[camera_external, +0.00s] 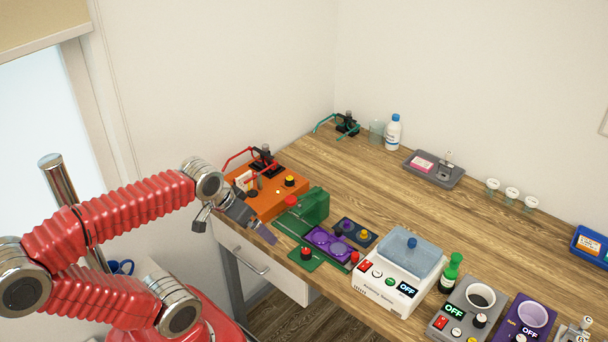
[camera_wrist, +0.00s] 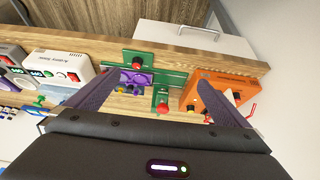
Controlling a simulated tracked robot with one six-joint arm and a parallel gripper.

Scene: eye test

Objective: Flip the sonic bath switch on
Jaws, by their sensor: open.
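The sonic bath appears to be the white box (camera_external: 378,291) with a clear blue lid (camera_external: 412,256), on the bench right of centre. Its label is too small to read surely. A red switch (camera_external: 365,266) sits on its front left, and its display (camera_external: 407,289) reads OFF. In the wrist view the white box (camera_wrist: 48,50) is at upper left, with its red switch (camera_wrist: 73,76) visible. My gripper (camera_external: 266,236) is open and empty near the bench's front edge, left of the bath and apart from it. Its two fingers (camera_wrist: 157,79) show spread in the wrist view.
Between gripper and bath are a green device (camera_external: 314,206) and a purple tray (camera_external: 330,242). An orange box (camera_external: 270,203) stands behind the gripper. A green bottle (camera_external: 451,273), grey device (camera_external: 440,322) and purple device (camera_external: 510,318) stand right of the bath. The bench behind is mostly clear.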

